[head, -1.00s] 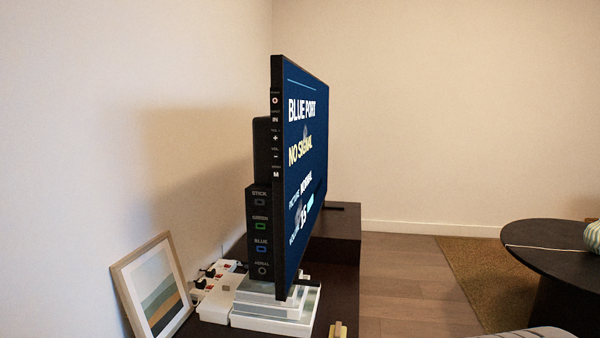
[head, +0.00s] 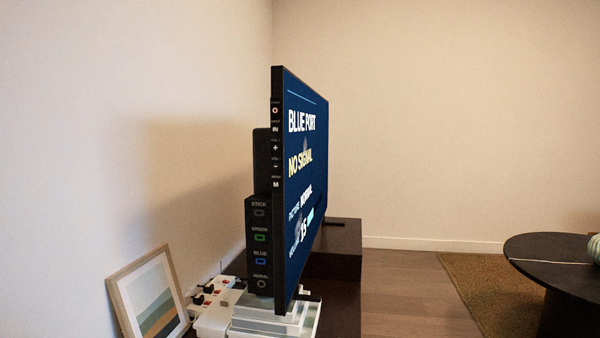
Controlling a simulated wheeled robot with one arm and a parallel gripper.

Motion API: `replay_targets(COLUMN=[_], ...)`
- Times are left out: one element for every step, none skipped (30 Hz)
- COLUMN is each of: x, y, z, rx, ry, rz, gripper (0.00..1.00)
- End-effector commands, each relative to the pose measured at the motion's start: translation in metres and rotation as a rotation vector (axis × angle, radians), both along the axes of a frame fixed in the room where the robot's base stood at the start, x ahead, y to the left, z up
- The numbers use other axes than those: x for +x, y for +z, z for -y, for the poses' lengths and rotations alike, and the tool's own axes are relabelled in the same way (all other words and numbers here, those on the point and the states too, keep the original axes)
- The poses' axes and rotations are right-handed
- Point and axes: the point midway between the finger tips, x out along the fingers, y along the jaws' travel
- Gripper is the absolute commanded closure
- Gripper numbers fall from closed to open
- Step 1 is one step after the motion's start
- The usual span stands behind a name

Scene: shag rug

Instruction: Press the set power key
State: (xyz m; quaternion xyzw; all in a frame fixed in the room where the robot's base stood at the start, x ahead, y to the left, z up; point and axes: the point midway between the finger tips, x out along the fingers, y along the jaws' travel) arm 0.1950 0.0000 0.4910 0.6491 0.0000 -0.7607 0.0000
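The television (head: 306,160) stands in the middle of the head view, seen almost edge-on. Its screen is lit and reads "BLUE PORT" and "NO SIGNAL". The power key (head: 275,110) is the top key, marked with a ring, in the column on the set's near side edge. Below it are keys marked IN, plus, minus and M. A port block (head: 261,213) below carries sockets labelled STICK, GREEN, BLUE and AERIAL. My gripper is not in view.
A framed picture (head: 150,300) leans on the wall at lower left. A power strip (head: 211,290) with plugs lies beside the set on the dark cabinet (head: 345,300). A round dark table (head: 560,262) stands at right on a rug (head: 480,285). Open wood floor (head: 400,290) lies between.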

Motion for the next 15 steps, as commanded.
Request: replay_targets(x=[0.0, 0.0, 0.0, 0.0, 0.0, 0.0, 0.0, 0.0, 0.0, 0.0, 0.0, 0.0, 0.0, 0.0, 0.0], y=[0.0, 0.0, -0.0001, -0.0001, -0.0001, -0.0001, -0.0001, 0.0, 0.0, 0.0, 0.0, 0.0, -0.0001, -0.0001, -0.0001], z=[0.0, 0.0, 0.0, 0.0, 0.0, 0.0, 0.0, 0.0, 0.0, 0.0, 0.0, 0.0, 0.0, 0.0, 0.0], rx=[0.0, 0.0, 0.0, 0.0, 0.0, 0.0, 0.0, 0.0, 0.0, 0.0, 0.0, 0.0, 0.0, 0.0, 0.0], ry=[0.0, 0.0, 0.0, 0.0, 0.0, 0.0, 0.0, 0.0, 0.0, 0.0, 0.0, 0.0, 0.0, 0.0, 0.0], rz=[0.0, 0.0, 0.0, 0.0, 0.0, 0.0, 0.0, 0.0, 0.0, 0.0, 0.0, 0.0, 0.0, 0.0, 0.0], gripper=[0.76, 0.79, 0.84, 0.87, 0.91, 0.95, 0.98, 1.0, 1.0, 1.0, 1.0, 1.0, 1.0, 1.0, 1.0])
